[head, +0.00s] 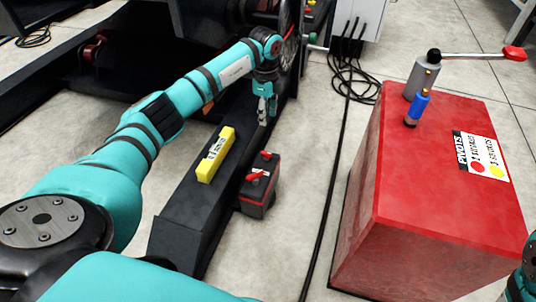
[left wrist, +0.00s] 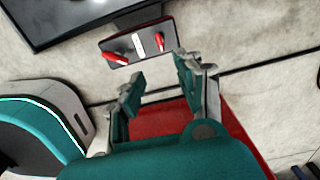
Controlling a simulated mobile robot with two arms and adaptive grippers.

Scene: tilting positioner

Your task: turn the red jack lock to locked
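A small dark box (head: 257,196) stands on the floor against the right side of a long black beam. It has two red levers on top, a far one (head: 266,155) and a near one (head: 258,176); I cannot tell which is the jack lock. In the left wrist view the box top (left wrist: 138,46) carries a larger red lever (left wrist: 117,58), a white label and a smaller red lever (left wrist: 160,42). My left gripper (head: 265,112) is beyond the box and above it, apart from it. Its fingers (left wrist: 157,86) are spread with nothing between them. My right gripper is not visible.
A yellow labelled block (head: 215,155) lies on the black beam (head: 190,205). A large red cabinet (head: 430,200) stands at right, bearing a lever with a red grip (head: 515,53) and a blue cylinder (head: 417,107). A black cable (head: 324,210) crosses the open floor between.

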